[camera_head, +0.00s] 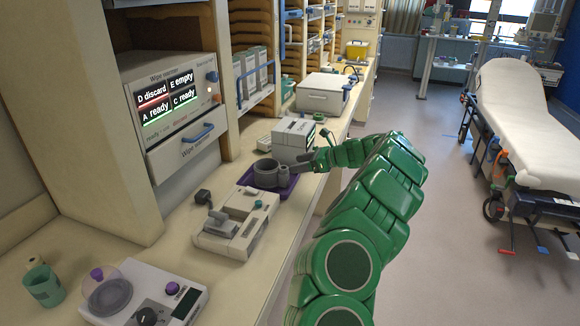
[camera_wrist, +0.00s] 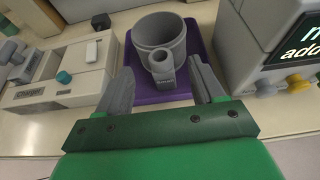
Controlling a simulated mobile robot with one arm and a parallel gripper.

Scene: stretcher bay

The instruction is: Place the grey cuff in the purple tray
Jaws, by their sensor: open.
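The grey cuff (camera_head: 266,172) is a short, wide ring with a small tube on its side. It rests in the purple tray (camera_head: 288,188) on the counter; in the wrist view the cuff (camera_wrist: 158,32) sits over the purple tray (camera_wrist: 184,92). My gripper (camera_head: 312,163) reaches in from the right in the head view. In the wrist view its two grey fingers (camera_wrist: 160,84) are spread, one on each side of the cuff's small tube, with visible gaps. The far part of the tray is hidden behind the cuff.
A grey device labelled Charger (camera_head: 238,222) stands close beside the tray. A boxy unit with a display (camera_head: 293,140) stands on the tray's other side. A scale-like device (camera_head: 143,293) and a green cup (camera_head: 44,285) are nearer on the counter.

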